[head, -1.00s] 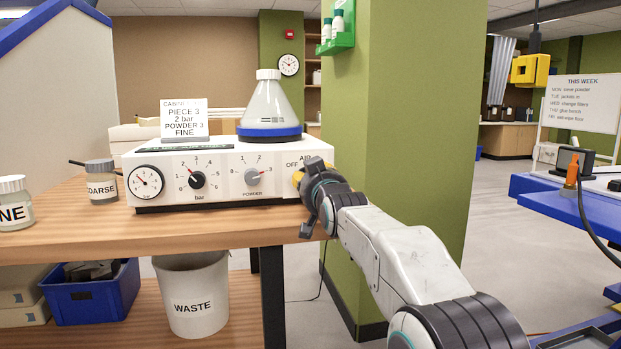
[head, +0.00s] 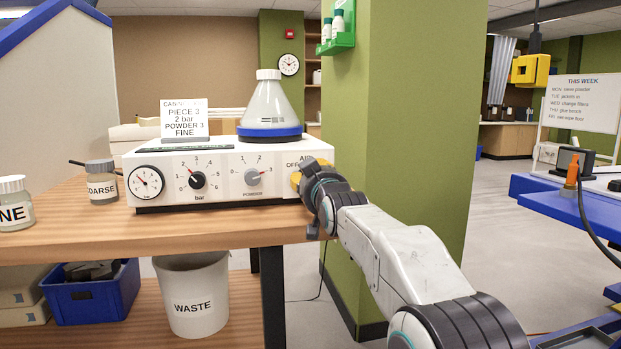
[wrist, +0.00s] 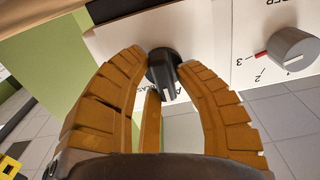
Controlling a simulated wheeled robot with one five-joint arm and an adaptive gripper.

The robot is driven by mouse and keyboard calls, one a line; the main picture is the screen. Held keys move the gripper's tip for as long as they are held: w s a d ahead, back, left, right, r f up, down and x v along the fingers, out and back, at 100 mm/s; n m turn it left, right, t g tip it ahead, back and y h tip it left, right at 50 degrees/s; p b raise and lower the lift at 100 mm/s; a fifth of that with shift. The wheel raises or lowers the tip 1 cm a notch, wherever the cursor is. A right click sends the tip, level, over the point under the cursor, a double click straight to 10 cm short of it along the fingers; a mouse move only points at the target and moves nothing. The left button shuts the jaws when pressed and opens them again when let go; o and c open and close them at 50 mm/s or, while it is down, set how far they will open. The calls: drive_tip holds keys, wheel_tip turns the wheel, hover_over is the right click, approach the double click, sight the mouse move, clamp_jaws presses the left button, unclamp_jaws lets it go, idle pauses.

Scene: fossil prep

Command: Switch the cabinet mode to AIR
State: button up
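The mode knob (wrist: 166,74) is black with a white pointer mark and sits on the white cabinet (head: 222,160), near its right end. In the wrist view the mark points down the picture. I see no clear grip on the knob. In the head view my gripper (head: 299,181) hides the knob. The AIR label (head: 306,158) shows just above it, with OFF (head: 292,165) to its left; other mode lettering is mostly covered.
The powder knob (head: 252,177) and the bar knob (head: 197,180) are left of my gripper, with a gauge (head: 146,181) beyond. A flask (head: 270,105) and a sign card (head: 184,120) stand on top. A green pillar (head: 410,120) rises close on the right.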

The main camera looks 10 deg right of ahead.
drive_tip(key=o, duration=0.4)
drive_tip(key=shift+f, duration=0.1)
drive_tip(key=shift+s, duration=0.1)
drive_tip(key=s, duration=1.1)
drive_tip(key=shift+s, duration=0.4)
